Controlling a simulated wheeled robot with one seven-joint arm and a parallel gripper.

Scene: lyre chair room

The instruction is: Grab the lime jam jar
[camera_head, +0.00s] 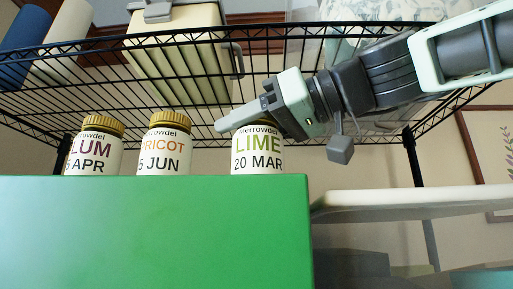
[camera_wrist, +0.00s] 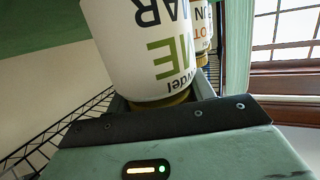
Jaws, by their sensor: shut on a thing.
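The lime jam jar (camera_head: 257,152) has a white label reading "LIME 20 MAR" and stands upright at the right end of a row on the green surface. My gripper (camera_head: 252,119) is at the top of this jar, coming from the upper right, and is shut on it around the lid. In the wrist view the jar (camera_wrist: 150,50) appears upside down, its gold lid between the jaws. The lid is mostly hidden by my gripper in the head view.
An apricot jar (camera_head: 158,150) and a plum jar (camera_head: 94,150) stand to the left on the green cabinet (camera_head: 150,230). A black wire shelf (camera_head: 270,50) hangs close above, carrying a cream bin (camera_head: 180,55). A white board (camera_head: 410,203) lies to the right.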

